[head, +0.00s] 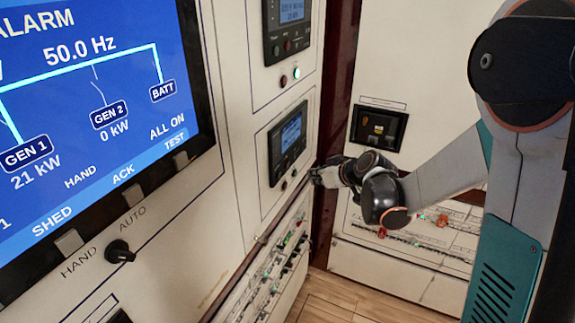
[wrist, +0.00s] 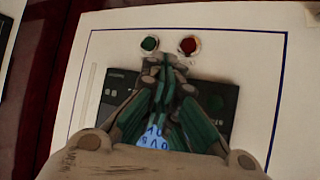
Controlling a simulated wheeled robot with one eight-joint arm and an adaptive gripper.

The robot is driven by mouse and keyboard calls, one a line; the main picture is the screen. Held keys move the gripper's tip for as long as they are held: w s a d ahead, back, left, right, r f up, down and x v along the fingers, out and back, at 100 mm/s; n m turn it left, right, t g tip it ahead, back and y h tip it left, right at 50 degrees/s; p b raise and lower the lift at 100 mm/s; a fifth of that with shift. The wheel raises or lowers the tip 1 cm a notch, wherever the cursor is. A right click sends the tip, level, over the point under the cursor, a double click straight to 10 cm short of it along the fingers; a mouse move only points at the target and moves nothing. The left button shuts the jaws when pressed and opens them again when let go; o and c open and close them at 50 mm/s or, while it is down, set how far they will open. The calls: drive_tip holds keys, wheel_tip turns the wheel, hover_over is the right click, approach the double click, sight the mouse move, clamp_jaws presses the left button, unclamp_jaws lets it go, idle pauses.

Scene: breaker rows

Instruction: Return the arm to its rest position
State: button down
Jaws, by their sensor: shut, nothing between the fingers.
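My arm reaches in from the right in the head view and bends toward the corner of the panels. My gripper (head: 318,174) is beside the lower control unit (head: 288,145) on the left panel. In the wrist view my gripper (wrist: 166,62) is shut and empty, its fingertips together just below a green button (wrist: 149,44) and a red button (wrist: 188,46). The fingers cover much of the dark control unit (wrist: 215,100) behind them. Whether the fingertips touch the panel I cannot tell.
A large alarm screen (head: 95,105) fills the left, with a rotary knob (head: 119,251) below it. Breaker rows (head: 280,260) run low on the left panel, and more breakers (head: 440,222) are on the back panel. A dark recessed box (head: 378,128) is behind the arm. Wooden floor (head: 345,300) shows below.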

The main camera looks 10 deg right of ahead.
drive_tip(key=shift+s, duration=0.1)
drive_tip(key=s+a+r+m+g+h+b, duration=0.1)
drive_tip(key=s+r, duration=0.2)
drive_tip(key=s, duration=0.5)
drive_tip(key=s+a+r+m+g+h+b, duration=0.1)
drive_tip(key=s+a+r+b, duration=0.15)
drive_tip(key=s, duration=0.55)
drive_tip(key=s+d+f+m+h, duration=0.1)
drive_tip(key=s, duration=0.6)
drive_tip(key=s+d+f+m+g+h+b, duration=0.1)
drive_tip(key=s, duration=0.7)
drive_tip(key=shift+s+d+m, duration=0.15)
drive_tip(key=shift+s+m, duration=0.15)
drive_tip(key=shift+m, duration=0.1)
idle(1.2)
